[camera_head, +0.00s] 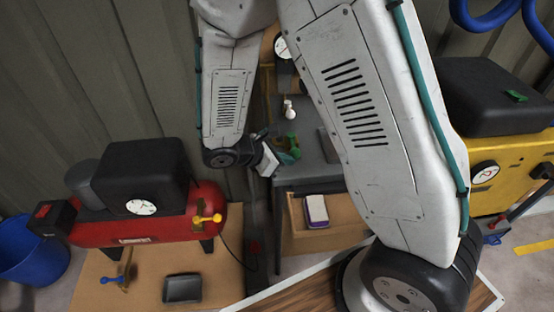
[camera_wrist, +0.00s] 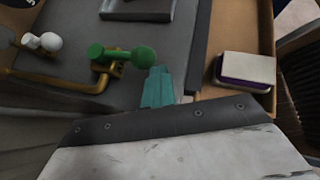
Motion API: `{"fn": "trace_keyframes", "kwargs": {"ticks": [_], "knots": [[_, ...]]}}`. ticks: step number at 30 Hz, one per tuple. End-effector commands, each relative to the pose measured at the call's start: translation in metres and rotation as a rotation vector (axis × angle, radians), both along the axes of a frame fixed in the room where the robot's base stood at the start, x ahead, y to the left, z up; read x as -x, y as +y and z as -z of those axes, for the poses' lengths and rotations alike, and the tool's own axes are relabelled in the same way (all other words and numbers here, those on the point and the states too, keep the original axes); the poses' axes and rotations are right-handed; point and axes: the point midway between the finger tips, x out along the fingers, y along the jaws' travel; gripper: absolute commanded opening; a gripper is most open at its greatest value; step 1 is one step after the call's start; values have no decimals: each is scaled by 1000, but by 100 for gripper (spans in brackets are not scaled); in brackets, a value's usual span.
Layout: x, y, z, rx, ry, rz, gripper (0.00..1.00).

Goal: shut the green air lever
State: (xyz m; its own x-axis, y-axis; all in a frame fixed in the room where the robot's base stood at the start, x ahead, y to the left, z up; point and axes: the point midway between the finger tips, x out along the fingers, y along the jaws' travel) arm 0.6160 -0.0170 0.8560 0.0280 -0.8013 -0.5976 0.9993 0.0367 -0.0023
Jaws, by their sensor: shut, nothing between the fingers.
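The green air lever (camera_wrist: 122,55) sits on a brass pipe in the wrist view, with a round ball knob at its right end. It also shows in the head view (camera_head: 293,141), small and partly crowded by my gripper. My gripper's teal fingers (camera_wrist: 158,74) are shut and empty, just below and right of the knob in the wrist view. A small gap seems to show between fingertips and knob; I cannot tell their depth apart. In the head view, my gripper (camera_head: 287,156) is beside the lever.
A white lever (camera_wrist: 42,42) stands on the same pipe, left of the green one. A red compressor (camera_head: 130,228) stands left and a yellow machine (camera_head: 520,165) right.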

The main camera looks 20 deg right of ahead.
Motion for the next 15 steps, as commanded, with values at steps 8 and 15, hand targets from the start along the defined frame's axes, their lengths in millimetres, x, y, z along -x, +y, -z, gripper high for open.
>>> {"fn": "trace_keyframes", "kwargs": {"ticks": [8, 15], "knots": [[-6, 7, 0, -3, -6, -19, 0], [-15, 13, 0, -5, -10, -21, 0]]}}
